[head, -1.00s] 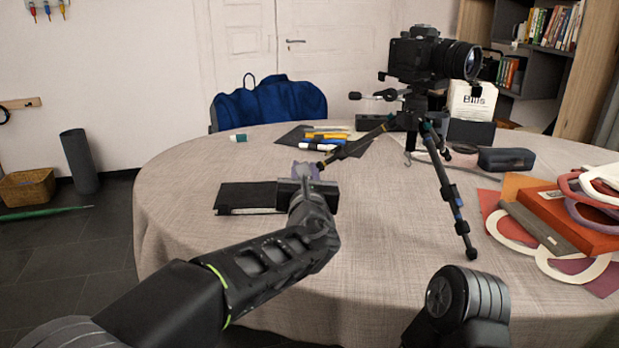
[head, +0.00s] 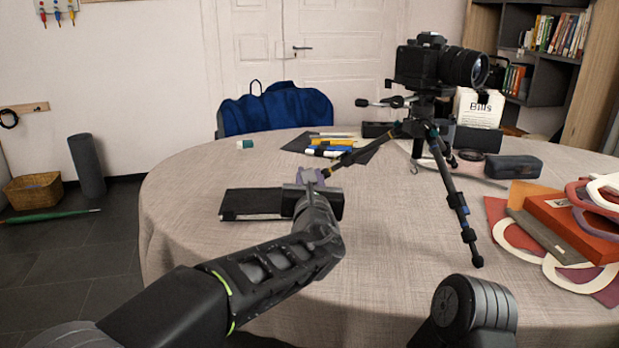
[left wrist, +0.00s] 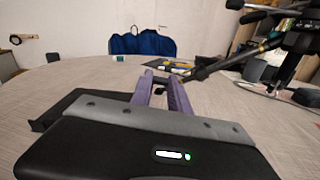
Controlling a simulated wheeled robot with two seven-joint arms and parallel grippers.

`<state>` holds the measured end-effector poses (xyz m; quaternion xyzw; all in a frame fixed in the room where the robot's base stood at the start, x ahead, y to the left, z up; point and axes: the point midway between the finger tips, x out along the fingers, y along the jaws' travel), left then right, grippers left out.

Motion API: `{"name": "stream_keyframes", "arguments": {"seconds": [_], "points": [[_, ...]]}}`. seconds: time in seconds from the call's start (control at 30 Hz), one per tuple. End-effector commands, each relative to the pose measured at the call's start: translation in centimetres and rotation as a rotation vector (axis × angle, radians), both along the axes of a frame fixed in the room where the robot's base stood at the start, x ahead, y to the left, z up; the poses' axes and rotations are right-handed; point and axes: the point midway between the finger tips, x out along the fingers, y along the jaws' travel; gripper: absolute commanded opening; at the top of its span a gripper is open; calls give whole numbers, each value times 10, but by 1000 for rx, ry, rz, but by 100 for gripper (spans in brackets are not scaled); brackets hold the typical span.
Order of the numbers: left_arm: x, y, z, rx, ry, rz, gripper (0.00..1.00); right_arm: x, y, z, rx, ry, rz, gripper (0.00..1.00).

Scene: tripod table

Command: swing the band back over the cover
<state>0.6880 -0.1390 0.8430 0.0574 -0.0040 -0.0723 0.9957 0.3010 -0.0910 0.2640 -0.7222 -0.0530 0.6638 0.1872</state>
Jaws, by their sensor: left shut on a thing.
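The black notebook (head: 248,204) lies flat and closed on the round table, its right part hidden behind my left gripper. In the left wrist view its dark cover (left wrist: 80,103) shows behind and left of the gripper body. My left gripper (head: 312,177) is low over the table at the notebook's right side. Its purple fingers (left wrist: 158,88) are close together, with a small dark piece between them, which I take to be the band. The band's run over or around the notebook cannot be made out. My right gripper is out of view; only part of that arm shows.
A camera on a tripod (head: 440,65) stands behind and right, one leg (head: 345,158) reaching close to my left gripper. Pens (head: 330,147) lie on a dark sheet behind. An orange box (head: 565,215) and frames are at the right. The front cloth (head: 390,240) is clear.

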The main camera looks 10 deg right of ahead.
Motion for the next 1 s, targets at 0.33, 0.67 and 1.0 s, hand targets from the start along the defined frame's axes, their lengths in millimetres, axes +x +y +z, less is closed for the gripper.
{"name": "stream_keyframes", "arguments": {"seconds": [0.33,0.67,1.0], "points": [[0,0,1,0,-1,1,2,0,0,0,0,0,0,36],[0,0,1,0,-1,0,31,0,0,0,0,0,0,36],[0,0,0,0,0,0,44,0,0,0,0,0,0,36]]}}
